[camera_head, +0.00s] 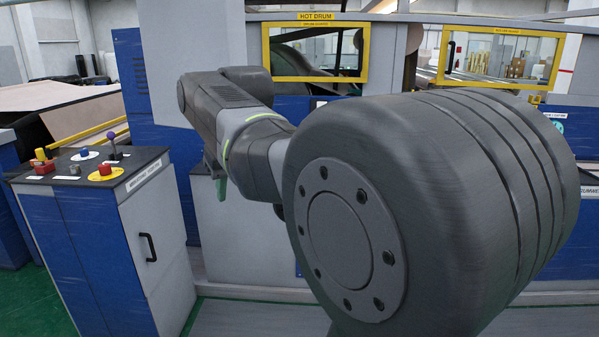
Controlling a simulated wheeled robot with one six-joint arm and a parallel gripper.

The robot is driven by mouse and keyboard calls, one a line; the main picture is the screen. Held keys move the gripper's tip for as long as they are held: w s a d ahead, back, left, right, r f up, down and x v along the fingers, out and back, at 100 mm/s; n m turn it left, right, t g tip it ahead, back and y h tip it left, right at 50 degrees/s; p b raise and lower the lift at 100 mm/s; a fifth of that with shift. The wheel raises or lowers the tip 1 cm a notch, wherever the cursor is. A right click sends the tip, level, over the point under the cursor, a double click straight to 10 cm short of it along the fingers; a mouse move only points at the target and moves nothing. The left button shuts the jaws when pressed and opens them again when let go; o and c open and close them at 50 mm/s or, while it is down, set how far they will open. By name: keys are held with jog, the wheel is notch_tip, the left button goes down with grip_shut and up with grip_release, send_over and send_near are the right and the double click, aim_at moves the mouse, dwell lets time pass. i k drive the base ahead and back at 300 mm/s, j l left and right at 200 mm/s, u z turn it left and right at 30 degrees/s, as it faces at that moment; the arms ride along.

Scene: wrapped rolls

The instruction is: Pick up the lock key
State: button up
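My arm fills the centre and right. A small grey and green part (220,187), which seems to be my gripper, hangs below the far link, right of the cabinet and apart from it. Its fingers are mostly hidden.
The cabinet top also has a red button on a yellow disc (105,170), a blue button (85,154) and an upright purple-knobbed lever (114,147). A black handle (149,247) is on its side. A machine with a yellow-framed "HOT DRUM" window (315,77) stands behind.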

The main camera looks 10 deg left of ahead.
aim_at(40, 153)
jog(key=i+j, duration=0.15)
jog(key=j, duration=0.65)
jog(key=i+j, duration=0.15)
jog(key=j, duration=0.6)
jog(key=i+j+z, duration=0.1)
jog(key=j, duration=0.7)
jog(key=i+j, duration=0.1)
jog(key=j, duration=0.7)
jog(key=i+j, duration=0.15)
jog(key=j, duration=0.65)
jog(key=i+j+z, duration=0.1)
jog(key=j, duration=0.7)
jog(key=i+j, duration=0.1)
jog(key=j, duration=0.65)
